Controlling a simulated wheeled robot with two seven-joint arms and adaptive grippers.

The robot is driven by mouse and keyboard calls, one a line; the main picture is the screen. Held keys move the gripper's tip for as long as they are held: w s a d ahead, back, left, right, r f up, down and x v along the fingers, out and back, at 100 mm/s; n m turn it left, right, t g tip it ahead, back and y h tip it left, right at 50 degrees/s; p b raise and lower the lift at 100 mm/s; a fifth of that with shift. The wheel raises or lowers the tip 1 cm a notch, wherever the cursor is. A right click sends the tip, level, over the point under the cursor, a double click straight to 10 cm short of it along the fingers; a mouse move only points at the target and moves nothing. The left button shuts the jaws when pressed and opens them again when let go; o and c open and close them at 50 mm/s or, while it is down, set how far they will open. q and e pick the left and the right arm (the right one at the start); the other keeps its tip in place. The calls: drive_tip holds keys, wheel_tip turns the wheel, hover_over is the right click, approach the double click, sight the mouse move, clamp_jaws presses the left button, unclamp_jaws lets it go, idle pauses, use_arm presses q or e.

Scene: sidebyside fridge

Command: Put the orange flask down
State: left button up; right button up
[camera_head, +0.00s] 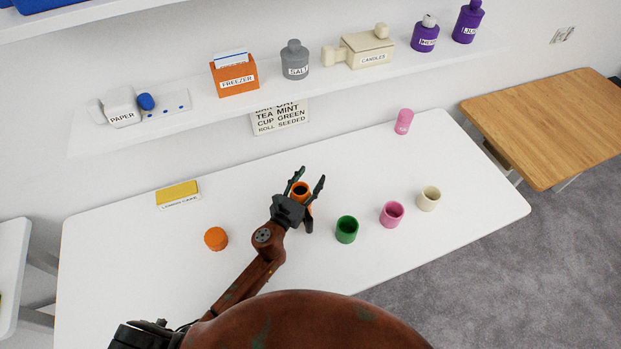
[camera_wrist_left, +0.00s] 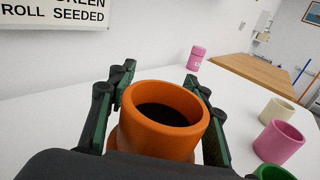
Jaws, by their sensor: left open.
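The orange flask (camera_head: 301,187) stands upright on the white table, its round dark mouth facing up. My left gripper (camera_head: 305,182) is open, with one finger on each side of the flask. In the left wrist view the flask (camera_wrist_left: 165,115) fills the space between the fingers (camera_wrist_left: 160,95), its lower part hidden by the gripper. Whether the fingers touch it I cannot tell. A separate orange round piece (camera_head: 216,238) sits on the table to the left. My right gripper is not in view.
A green cup (camera_head: 347,229), a pink cup (camera_head: 391,214) and a cream cup (camera_head: 429,198) stand to the right. A pink bottle (camera_head: 403,121) is at the back, a yellow box (camera_head: 178,194) at the left. The white table (camera_head: 130,265) is clear at front left.

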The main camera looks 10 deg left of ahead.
sight(296, 199)
use_arm(q)
drive_tip(key=b+v, duration=0.1)
drive_tip(key=v, duration=1)
drive_tip(key=shift+s+a+r, duration=0.1)
drive_tip(key=shift+s+a, duration=0.05)
drive_tip(key=shift+s, duration=0.35)
